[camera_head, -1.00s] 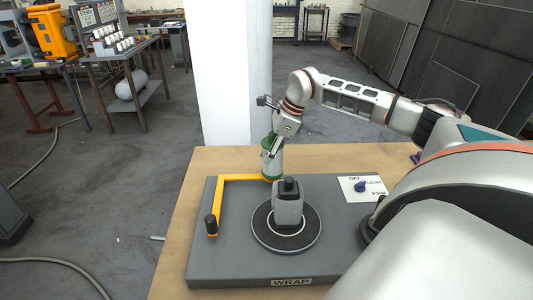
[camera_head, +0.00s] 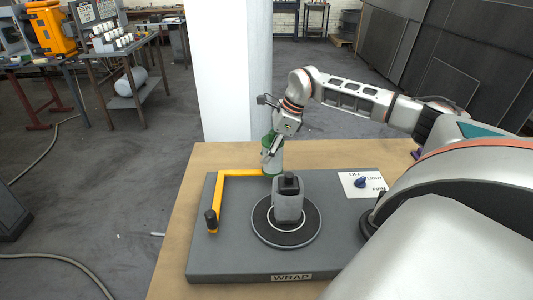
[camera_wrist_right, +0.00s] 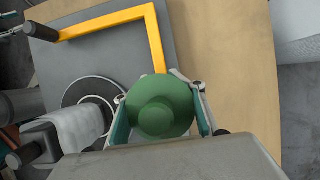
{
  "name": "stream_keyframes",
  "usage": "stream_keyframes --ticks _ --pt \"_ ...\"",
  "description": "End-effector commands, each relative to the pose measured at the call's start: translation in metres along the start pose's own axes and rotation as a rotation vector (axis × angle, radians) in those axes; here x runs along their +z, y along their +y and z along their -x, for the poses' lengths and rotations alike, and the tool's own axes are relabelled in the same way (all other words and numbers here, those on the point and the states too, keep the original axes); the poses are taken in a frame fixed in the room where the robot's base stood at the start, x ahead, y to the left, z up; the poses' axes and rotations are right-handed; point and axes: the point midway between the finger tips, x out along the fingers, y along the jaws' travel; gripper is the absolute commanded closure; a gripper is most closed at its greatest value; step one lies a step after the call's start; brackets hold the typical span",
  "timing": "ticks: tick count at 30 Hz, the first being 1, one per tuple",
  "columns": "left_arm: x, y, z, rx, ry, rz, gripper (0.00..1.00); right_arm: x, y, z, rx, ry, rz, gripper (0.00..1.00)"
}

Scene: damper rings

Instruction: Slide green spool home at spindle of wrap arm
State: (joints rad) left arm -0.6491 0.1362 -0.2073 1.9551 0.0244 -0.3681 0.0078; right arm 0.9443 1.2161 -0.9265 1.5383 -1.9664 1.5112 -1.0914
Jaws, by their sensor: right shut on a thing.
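The green spool (camera_head: 272,160) stands upright at the far end of the yellow wrap arm (camera_head: 240,173). My right gripper (camera_head: 270,150) is shut on it, coming from above and behind. In the right wrist view the spool's domed green top (camera_wrist_right: 157,106) sits between the two fingers of the right gripper (camera_wrist_right: 160,118), at the end of the yellow bar (camera_wrist_right: 155,40). The spindle is hidden by the spool and gripper, so I cannot tell how low the spool sits on it. My left gripper is not in view.
The grey base (camera_head: 230,258) marked WRAP lies on a wooden table (camera_head: 180,225). A grey block stands on its round turntable (camera_head: 262,225), close in front of the spool. A black knob (camera_head: 211,220) tops the arm's near end. A blue dial (camera_head: 361,182) is at right.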

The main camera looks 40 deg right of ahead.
Motion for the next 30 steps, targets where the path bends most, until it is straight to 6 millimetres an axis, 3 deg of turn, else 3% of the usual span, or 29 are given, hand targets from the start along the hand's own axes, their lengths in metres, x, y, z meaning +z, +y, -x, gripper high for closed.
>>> stream_keyframes --ticks 11,12,14,15,26,30 --pt "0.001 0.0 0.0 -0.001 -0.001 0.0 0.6 -0.002 0.0 -0.004 0.0 0.0 0.0 0.89" --pt "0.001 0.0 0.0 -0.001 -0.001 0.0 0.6 -0.002 0.0 -0.004 0.0 0.0 0.0 0.58" --pt "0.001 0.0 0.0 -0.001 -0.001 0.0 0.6 -0.002 0.0 -0.004 0.001 0.0 0.0 0.43" --pt "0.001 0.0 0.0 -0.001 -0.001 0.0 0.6 -0.002 0.0 -0.004 0.001 0.0 0.0 0.4" --pt "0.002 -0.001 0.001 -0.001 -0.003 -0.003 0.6 -0.002 0.0 -0.002 0.0 0.0 0.0 0.4" --pt "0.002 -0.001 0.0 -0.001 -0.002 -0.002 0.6 -0.002 -0.001 0.011 -0.002 0.0 -0.001 0.4"
